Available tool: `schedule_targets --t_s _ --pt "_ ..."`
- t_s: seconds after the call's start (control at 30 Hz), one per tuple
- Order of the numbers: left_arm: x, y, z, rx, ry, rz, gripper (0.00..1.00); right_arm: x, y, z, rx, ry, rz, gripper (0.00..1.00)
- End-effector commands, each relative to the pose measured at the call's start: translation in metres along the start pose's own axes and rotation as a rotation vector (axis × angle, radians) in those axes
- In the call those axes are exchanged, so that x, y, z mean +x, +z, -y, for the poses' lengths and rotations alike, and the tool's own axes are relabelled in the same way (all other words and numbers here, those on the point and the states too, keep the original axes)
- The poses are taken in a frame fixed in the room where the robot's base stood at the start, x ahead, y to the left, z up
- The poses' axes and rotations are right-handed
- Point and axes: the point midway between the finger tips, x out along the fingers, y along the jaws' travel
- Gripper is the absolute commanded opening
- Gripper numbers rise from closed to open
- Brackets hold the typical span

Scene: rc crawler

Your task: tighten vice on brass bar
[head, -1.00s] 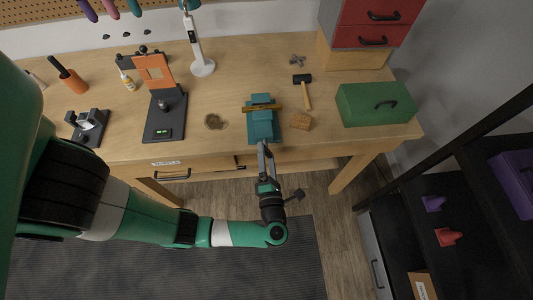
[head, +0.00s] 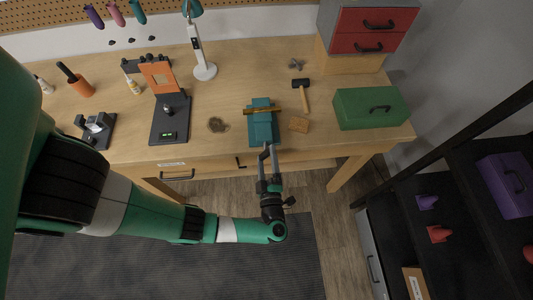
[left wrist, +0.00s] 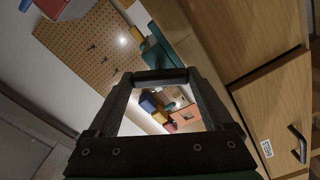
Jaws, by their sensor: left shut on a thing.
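The teal vice (head: 262,130) stands at the front edge of the wooden bench. My left gripper (head: 268,151) is at the near end of the vice, just off the bench front. In the left wrist view its two fingers (left wrist: 160,78) close on the ends of a dark vice handle bar (left wrist: 160,75), with the teal vice (left wrist: 160,48) behind it. Whether the jaws press on the brass bar is too small to tell. My right gripper is not in view.
A dark stand with an orange plate (head: 170,120) is to the left. Drawers (head: 178,174) line the bench front.

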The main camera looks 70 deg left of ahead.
Motion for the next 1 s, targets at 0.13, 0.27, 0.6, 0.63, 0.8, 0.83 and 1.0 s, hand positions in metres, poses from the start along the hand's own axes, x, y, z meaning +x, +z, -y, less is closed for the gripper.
schedule_targets --t_s 0.13,0.27,0.6,0.63,0.8,0.83,1.0 --pt "0.000 -0.001 -0.003 0.134 0.000 0.001 0.29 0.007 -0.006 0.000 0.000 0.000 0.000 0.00" --pt "0.000 -0.001 -0.002 0.244 0.000 0.001 0.29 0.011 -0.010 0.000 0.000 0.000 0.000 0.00" --pt "0.000 0.000 -0.001 0.435 -0.001 0.002 0.29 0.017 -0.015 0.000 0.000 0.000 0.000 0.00" --pt "0.000 0.000 -0.001 0.446 -0.001 0.002 0.29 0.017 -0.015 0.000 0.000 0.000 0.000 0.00" --pt "0.000 0.000 0.000 0.482 -0.001 0.002 0.29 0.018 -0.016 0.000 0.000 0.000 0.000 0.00" --pt "0.000 0.000 0.000 0.486 -0.001 0.002 0.29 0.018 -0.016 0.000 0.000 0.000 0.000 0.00" --pt "0.000 0.001 0.001 0.493 -0.001 0.002 0.29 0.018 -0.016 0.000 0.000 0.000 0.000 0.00"
